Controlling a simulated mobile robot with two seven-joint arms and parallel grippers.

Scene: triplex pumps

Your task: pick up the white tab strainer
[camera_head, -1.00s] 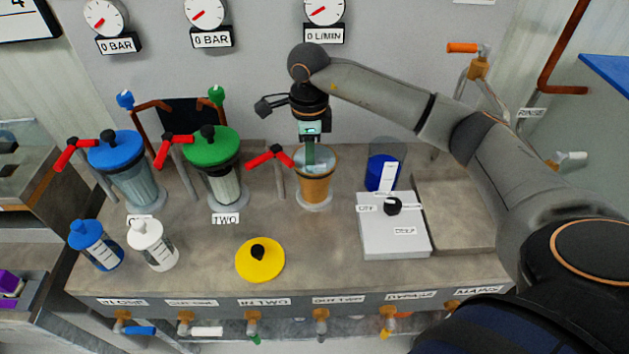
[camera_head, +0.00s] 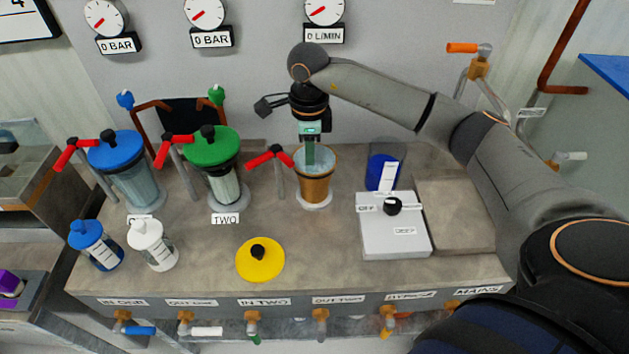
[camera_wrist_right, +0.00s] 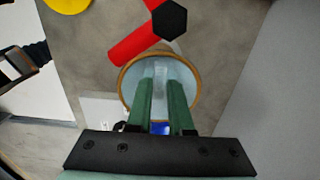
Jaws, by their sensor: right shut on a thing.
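The copper-coloured pot (camera_head: 315,190) stands open on the bench, third in the row; it also shows in the right wrist view (camera_wrist_right: 124,84). My right gripper (camera_head: 310,163) points straight down into its mouth. In the right wrist view my right gripper (camera_wrist_right: 160,82) has its green fingers shut on a narrow white tab (camera_wrist_right: 160,75), which I take to be the white tab strainer's. The pale lining around it may be the strainer body; the pot hides its lower part. My left gripper is not in view.
A blue-lidded housing (camera_head: 117,150) and a green-lidded housing (camera_head: 210,147) stand left of the pot. A red handle (camera_head: 270,156) is close beside it. A yellow lid (camera_head: 260,260) lies in front. A grey scale-like box (camera_head: 393,235) and a blue container (camera_head: 381,172) are right.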

